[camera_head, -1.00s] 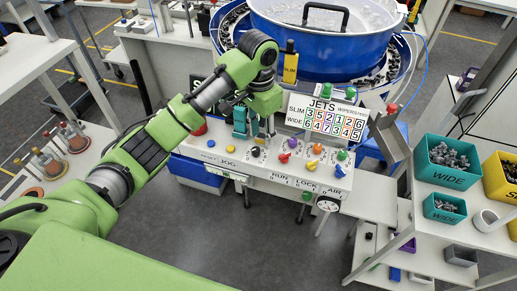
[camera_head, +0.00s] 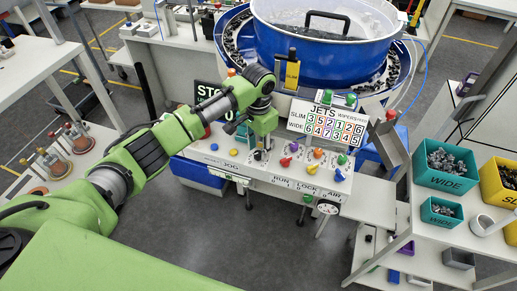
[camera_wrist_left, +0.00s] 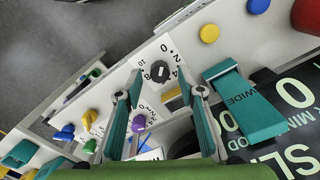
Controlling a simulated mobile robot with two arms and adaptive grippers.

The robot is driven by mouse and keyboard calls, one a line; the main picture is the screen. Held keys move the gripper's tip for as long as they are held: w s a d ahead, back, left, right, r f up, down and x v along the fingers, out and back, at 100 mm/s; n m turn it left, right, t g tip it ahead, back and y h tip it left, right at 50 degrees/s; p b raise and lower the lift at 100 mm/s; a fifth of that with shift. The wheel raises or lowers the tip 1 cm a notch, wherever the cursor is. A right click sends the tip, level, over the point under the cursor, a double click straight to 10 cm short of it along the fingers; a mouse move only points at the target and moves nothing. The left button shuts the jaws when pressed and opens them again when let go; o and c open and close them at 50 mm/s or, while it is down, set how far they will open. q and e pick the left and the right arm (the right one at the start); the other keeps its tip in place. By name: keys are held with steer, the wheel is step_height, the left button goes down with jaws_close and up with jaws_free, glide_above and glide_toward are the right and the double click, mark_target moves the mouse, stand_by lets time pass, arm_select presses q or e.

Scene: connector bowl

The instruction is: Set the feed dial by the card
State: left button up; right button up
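The feed dial is a black round knob (camera_wrist_left: 159,73) with a white mark, on a white panel with a number scale around it. It also shows small in the head view (camera_head: 258,155). My left gripper (camera_wrist_left: 163,80) is open, with its teal fingers on either side of the dial and a visible gap to each. I cannot tell whether the fingertips are level with the knob, or the exact dial reading. The card (camera_head: 326,122), headed JETS, stands behind the panel with SLIM and WIDE rows of coloured numbers. My right gripper is not in view.
A teal piece marked WIDE (camera_wrist_left: 245,105) is close to one finger. Coloured knobs, including a purple one (camera_wrist_left: 138,123), sit along the panel. A blue bowl (camera_head: 325,45) stands behind. Teal bins (camera_head: 445,165) are at right.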

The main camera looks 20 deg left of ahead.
arm_select(q)
steer(key=shift+f, duration=0.9)
jaws_close()
